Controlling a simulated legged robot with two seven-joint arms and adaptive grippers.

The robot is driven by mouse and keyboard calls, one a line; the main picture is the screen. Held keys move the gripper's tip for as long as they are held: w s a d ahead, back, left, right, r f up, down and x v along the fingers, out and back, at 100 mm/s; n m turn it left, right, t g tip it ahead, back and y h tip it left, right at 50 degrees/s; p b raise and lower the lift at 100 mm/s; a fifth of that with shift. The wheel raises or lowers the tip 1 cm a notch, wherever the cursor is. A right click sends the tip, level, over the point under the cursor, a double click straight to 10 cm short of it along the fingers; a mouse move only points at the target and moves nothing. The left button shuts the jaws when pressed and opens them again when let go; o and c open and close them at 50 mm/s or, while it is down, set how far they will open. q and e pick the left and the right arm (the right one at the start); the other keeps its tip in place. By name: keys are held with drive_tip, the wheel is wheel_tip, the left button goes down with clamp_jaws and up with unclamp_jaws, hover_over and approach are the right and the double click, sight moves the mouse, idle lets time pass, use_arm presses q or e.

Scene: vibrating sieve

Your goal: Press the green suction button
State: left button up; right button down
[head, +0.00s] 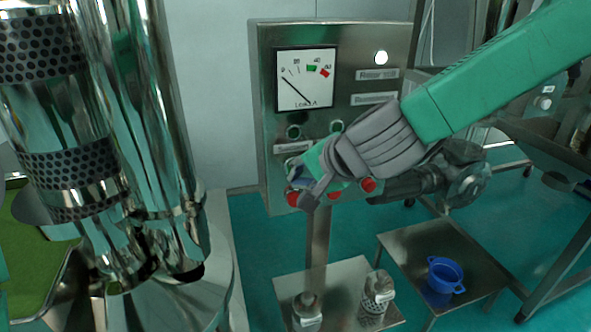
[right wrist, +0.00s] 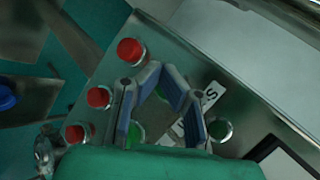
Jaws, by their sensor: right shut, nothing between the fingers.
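A steel control panel (head: 265,110) stands ahead with green buttons in rows above red ones. One green button (head: 293,131) shows at the left of the panel and another (head: 337,126) to its right. My right gripper (head: 304,188) is shut and empty in front of the panel's lower left, hiding some buttons. In the right wrist view, my gripper's fingertips (right wrist: 160,72) meet over the panel. Green buttons show beside the fingers (right wrist: 220,129) and between them (right wrist: 135,133). A label is partly covered by a finger, so I cannot tell which button is suction. Contact with any button is unclear.
Red buttons (right wrist: 130,50) line the panel's lower edge. A dial meter (head: 306,79) and a white lamp (head: 381,58) are above. Shiny steel cylinders (head: 140,130) stand at left. A low table with a blue pot (head: 446,274) is at lower right.

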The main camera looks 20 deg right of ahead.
drive_tip(key=shift+w, duration=0.55)
idle(0.8)
drive_tip(key=shift+s, duration=0.15)
drive_tip(key=shift+s+d, duration=0.25)
drive_tip(key=shift+s, duration=0.55)
drive_tip(key=shift+s+d, duration=0.1)
drive_tip(key=shift+s, duration=2.4)
